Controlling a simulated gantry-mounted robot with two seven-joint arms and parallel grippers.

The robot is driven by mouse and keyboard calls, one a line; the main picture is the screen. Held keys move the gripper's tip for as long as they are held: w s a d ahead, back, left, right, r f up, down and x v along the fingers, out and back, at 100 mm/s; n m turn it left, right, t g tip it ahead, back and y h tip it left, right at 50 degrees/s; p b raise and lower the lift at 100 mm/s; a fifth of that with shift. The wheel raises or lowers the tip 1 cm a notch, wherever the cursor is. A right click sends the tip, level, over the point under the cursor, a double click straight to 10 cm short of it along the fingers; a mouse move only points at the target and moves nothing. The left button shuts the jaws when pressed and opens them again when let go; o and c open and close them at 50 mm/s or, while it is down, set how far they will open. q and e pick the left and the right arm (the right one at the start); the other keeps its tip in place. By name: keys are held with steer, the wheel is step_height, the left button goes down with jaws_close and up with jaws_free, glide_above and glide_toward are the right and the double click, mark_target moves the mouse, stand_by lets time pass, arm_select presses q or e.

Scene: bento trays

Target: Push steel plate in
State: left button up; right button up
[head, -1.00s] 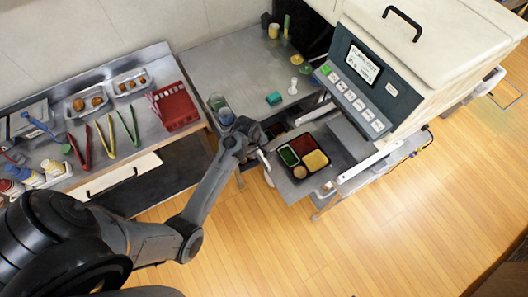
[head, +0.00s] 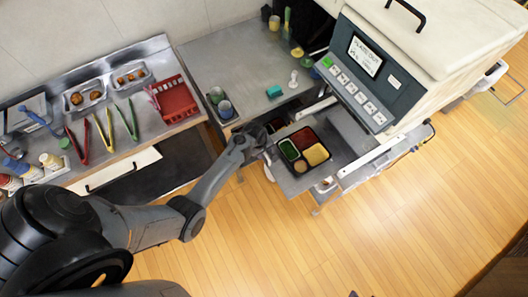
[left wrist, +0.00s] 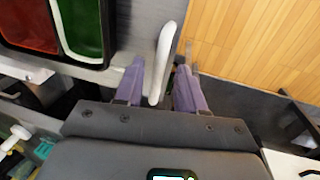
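The steel plate (head: 299,184) is pulled out below the white machine (head: 455,60) and carries a black bento tray (head: 327,163) with red, green and yellow compartments. The tray corner also shows in the left wrist view (left wrist: 108,62). The plate's pale handle (left wrist: 163,60) runs along its outer edge. My left gripper (head: 266,148) is at this handle. In the left wrist view, its two purple fingers (left wrist: 160,82) stand apart on either side of the handle, with visible gaps. In the head view the fingertips are too small to make out. My right gripper is not in view.
A steel counter (head: 215,62) with cups and a teal block stands behind the plate. At left, another counter (head: 140,72) holds tongs, food trays and a red rack (head: 172,98). Open wooden floor (head: 330,240) lies in front.

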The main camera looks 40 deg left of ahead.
arm_select(q)
steer(key=shift+f, duration=0.1)
steer(key=shift+c, duration=0.5)
jaws_close()
steer(key=shift+w, duration=0.1)
